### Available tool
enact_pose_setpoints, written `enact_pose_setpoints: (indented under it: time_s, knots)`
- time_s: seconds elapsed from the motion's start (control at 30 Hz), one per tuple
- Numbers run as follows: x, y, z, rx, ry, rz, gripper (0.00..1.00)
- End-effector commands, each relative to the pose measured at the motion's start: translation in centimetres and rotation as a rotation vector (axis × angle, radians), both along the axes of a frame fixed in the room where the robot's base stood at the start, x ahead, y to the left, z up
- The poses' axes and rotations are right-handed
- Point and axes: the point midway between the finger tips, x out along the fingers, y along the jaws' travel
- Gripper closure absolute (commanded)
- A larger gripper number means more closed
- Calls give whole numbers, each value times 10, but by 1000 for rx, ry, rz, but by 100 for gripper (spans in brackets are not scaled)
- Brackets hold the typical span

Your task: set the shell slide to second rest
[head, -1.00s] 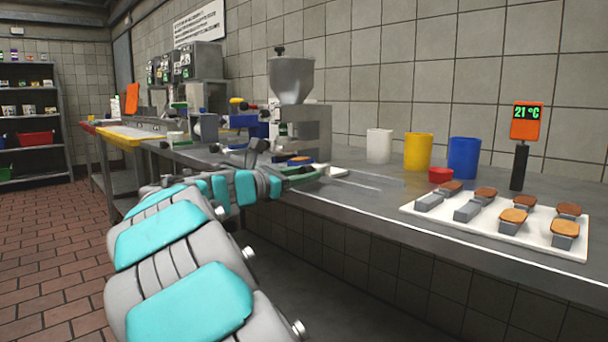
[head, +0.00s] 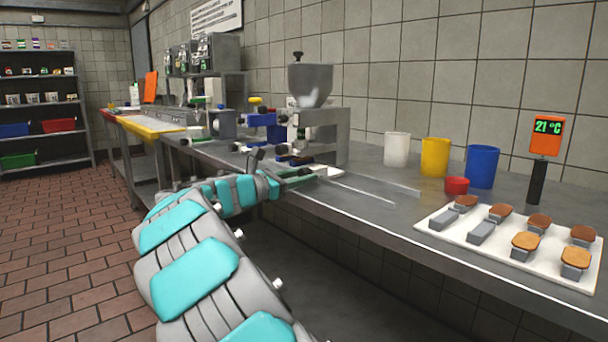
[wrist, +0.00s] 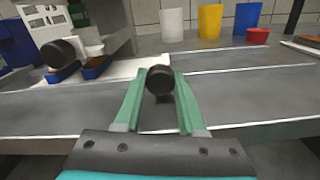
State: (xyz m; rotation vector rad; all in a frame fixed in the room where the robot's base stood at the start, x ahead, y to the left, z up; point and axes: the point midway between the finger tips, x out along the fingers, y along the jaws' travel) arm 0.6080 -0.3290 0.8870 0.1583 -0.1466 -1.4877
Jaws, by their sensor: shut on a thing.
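My gripper (wrist: 157,84) has its two green fingers on either side of a round black knob (wrist: 159,79) and is shut on it. In the head view my gripper (head: 298,178) is at the front of the counter, just before the hopper machine (head: 318,130). Flat grey rails (head: 365,190) run along the counter to the right of the machine, and a pale plate (wrist: 122,69) lies behind the knob. The slide's rest marks cannot be made out. Small blue holders (wrist: 62,74) with brown pieces sit left of the knob in the wrist view.
A second black knob (wrist: 58,52) sticks out at the left. White (head: 397,149), yellow (head: 435,157) and blue (head: 482,166) cups and a small red cup (head: 456,186) stand behind the rails. A white tray (head: 460,243) of topped grey pieces lies at the right.

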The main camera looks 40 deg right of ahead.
Motion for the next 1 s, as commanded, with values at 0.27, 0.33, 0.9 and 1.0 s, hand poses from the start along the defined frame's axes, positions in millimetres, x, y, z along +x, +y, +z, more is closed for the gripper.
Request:
enact_pose_setpoints:
  time_s: [0.27,0.33,0.9,1.0]
  knots:
    - [0,0,0,0,-1,0,31]
    - [0,0,0,0,-1,0,31]
    - [-3,51,0,-1,-1,3,31]
    - [-5,65,0,0,-1,2,31]
